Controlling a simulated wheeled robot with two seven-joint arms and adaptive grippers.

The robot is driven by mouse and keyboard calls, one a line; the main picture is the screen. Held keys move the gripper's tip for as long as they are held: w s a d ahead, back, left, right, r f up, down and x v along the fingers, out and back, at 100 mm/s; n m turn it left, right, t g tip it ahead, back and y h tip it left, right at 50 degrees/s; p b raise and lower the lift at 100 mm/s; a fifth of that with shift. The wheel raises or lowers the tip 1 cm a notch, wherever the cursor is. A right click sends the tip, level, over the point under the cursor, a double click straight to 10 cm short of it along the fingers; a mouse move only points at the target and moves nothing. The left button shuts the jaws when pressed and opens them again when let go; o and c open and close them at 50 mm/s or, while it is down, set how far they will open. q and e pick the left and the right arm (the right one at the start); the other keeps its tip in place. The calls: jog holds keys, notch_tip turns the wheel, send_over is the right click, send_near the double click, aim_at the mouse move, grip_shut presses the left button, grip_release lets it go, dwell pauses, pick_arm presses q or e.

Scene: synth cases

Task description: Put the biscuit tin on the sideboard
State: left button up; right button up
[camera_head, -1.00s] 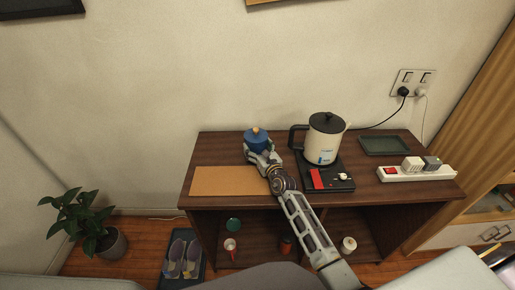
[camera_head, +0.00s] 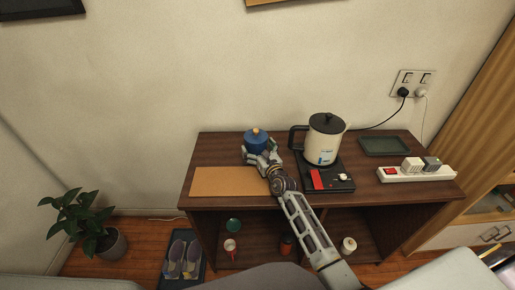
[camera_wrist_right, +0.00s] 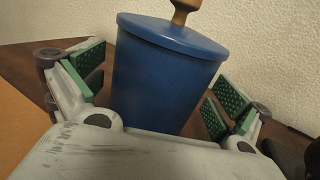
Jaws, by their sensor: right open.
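The biscuit tin is a blue lidded tin (camera_head: 256,139) with a wooden knob. It stands upright at the back of the sideboard (camera_head: 225,152), near the wall. My right gripper (camera_head: 260,154) is at the tin, its arm reaching in from the front. In the right wrist view the tin (camera_wrist_right: 165,80) stands between the two green-padded fingers (camera_wrist_right: 158,95), with a visible gap on each side. The gripper is open. The tin's base is hidden behind the gripper body. My left gripper is not in view.
A kettle (camera_head: 324,142) on a black base stands right of the tin. A tan mat (camera_head: 225,181) lies at the front left. A green tray (camera_head: 384,146) and a power strip (camera_head: 415,174) are at the right. The lower shelf holds small items.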

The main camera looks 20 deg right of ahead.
aim_at(260, 151)
jog(key=shift+s+f, duration=0.1)
jog(key=shift+s, duration=0.35)
jog(key=shift+s+d, duration=0.15)
jog(key=shift+s, duration=0.55)
jog(key=shift+s+d, duration=0.15)
jog(key=shift+s, duration=1.3)
jog(key=shift+s+d, duration=0.1)
jog(key=shift+s, duration=0.25)
jog(key=shift+s+d, duration=0.15)
jog(key=shift+s, duration=0.95)
jog(key=shift+s+d, duration=0.1)
jog(key=shift+s, duration=0.95)
jog(key=shift+s+d, duration=0.1)
jog(key=shift+s, duration=0.7)
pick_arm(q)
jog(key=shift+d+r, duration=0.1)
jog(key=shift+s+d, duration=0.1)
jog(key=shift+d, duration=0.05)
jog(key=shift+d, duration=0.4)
